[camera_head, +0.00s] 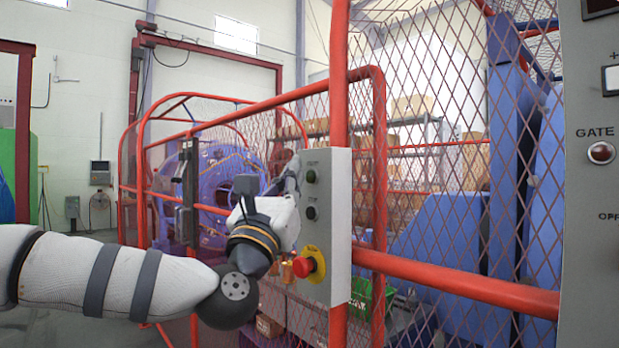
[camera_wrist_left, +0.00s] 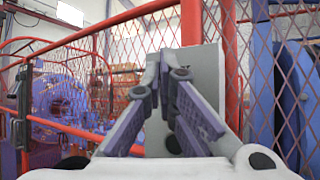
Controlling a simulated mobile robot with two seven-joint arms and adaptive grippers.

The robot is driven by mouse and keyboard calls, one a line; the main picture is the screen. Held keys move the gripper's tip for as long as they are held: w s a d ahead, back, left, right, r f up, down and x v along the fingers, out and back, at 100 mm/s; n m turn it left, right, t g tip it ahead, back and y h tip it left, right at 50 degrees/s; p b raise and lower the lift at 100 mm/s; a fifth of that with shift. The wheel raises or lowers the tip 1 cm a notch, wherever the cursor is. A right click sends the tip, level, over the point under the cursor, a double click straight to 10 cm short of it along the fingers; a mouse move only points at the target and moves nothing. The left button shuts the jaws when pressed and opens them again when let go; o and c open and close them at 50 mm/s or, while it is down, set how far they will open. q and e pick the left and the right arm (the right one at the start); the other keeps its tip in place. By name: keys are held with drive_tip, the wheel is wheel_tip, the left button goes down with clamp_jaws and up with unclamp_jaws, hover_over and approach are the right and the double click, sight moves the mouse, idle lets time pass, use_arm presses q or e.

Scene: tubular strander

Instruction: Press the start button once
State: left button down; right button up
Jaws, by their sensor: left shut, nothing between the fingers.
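A grey control box (camera_head: 338,235) is mounted on the red fence post. Its face carries an upper round button (camera_head: 311,176), a lower dark button (camera_head: 311,213) and a red mushroom knob (camera_head: 304,267) on a yellow plate. The button labels are too small to read. My left gripper (camera_head: 293,168) is shut and empty, just left of the upper button; I cannot tell whether it touches it. My right gripper is out of view.
Red rails and a mesh fence (camera_head: 430,170) enclose blue machinery (camera_head: 440,235). A second grey panel (camera_head: 590,230) with a gate label stands close at the right edge. A green crate (camera_head: 370,297) sits low behind the box. Open floor lies at lower left.

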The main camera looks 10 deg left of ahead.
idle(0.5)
use_arm(q)
drive_tip(key=shift+w+d, duration=0.25)
drive_tip(key=shift+w, duration=0.1)
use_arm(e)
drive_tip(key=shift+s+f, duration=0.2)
